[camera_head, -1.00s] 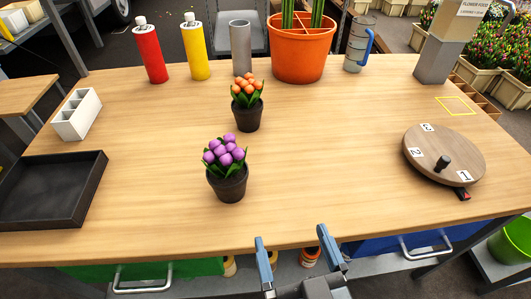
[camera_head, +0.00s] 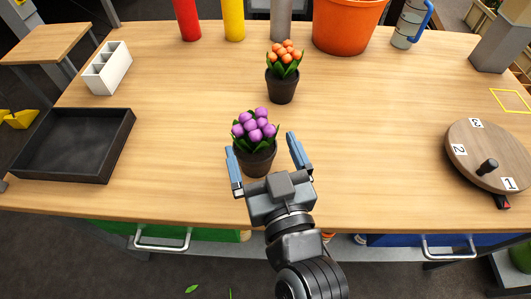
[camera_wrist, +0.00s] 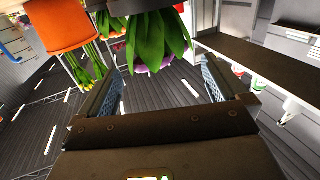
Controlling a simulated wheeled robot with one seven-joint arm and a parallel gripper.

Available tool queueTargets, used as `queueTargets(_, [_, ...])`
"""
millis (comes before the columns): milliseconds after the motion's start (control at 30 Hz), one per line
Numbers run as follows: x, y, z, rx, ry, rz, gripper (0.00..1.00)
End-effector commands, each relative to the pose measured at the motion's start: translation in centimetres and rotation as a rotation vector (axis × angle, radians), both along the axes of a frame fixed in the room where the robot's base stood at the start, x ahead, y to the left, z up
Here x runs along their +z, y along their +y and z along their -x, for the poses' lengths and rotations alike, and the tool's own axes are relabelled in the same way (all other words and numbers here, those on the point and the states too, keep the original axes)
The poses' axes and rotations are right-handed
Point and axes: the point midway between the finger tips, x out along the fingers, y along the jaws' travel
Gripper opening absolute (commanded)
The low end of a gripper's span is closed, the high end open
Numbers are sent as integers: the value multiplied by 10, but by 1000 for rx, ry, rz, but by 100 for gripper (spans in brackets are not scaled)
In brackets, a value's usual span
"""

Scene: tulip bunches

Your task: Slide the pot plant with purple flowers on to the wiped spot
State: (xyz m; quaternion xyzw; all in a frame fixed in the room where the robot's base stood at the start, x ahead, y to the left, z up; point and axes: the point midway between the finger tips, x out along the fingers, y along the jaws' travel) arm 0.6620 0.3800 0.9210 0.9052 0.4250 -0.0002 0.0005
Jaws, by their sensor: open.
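The pot plant with purple flowers (camera_head: 254,128) stands upright in a dark pot on the wooden table, left of centre and near the front. My gripper (camera_head: 262,144) is open at the table's front side, one finger on each side of the pot. I cannot tell whether either finger touches it. In the wrist view, the plant's green leaves and some purple (camera_wrist: 157,62) show between the open fingers of my gripper (camera_wrist: 165,75). I cannot make out a wiped spot on the table; a yellow outlined square (camera_head: 511,100) is marked at the far right.
A pot plant with orange flowers (camera_head: 284,72) stands just behind. A black tray (camera_head: 118,150) and white divided holder (camera_head: 119,68) are on the left. A round numbered wooden board (camera_head: 490,145) is on the right. The table between the plants and board is clear.

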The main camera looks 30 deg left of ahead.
Motion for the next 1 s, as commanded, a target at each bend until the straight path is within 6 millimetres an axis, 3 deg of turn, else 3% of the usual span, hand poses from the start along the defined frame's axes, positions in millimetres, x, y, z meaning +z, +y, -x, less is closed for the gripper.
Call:
queueTargets(433, [2, 46, -38, 0, -1, -1, 100])
queueTargets(867, [1, 52, -43, 0, 0, -1, 100])
queueTargets(1000, [1, 52, -43, 0, 0, -1, 88])
